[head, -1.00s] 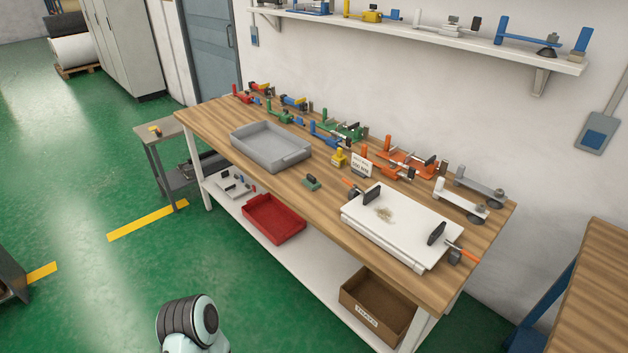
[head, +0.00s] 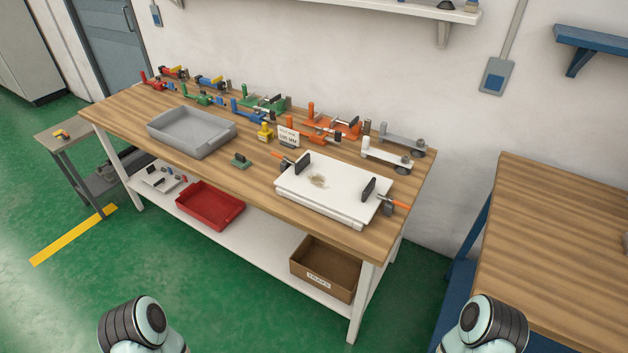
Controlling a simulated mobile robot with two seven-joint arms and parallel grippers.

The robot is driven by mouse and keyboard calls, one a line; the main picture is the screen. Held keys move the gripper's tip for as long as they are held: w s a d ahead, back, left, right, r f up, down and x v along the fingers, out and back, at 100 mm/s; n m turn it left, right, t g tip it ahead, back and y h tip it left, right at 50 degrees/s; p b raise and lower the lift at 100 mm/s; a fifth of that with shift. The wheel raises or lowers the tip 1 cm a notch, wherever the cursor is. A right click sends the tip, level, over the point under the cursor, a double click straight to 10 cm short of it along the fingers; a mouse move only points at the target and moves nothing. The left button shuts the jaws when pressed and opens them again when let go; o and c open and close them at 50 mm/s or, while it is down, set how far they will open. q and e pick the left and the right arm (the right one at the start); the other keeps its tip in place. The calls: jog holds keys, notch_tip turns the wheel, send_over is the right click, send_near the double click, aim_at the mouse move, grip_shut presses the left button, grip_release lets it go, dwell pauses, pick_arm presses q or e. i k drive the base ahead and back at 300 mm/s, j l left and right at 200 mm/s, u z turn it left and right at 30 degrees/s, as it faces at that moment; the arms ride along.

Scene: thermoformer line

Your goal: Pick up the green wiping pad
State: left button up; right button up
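A small green pad with a dark grip on top (head: 240,161) lies on the wooden workbench (head: 130,114), between the grey tray and the white board. It is the only thing that looks like the wiping pad. Parts of both my arms show at the bottom edge of the head view, left and right. Neither gripper is in view, and both visible arm parts are well apart from the bench top.
A grey tray (head: 191,131) stands left of the pad. A white board with a brown stain (head: 335,186) is clamped to its right. Several coloured clamps and a small sign (head: 288,137) line the back. A second table (head: 560,230) stands at right.

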aim_at(241, 162)
jog(key=j+z, duration=0.1)
jog(key=z, duration=0.5)
jog(key=i+j+z, duration=0.1)
jog(key=j+z, duration=0.25)
jog(key=j, duration=0.15)
jog(key=j+z, duration=0.35)
jog(key=j, duration=0.2)
jog(key=j+z, duration=0.2)
jog(key=j, duration=0.85)
jog(key=k, duration=0.05)
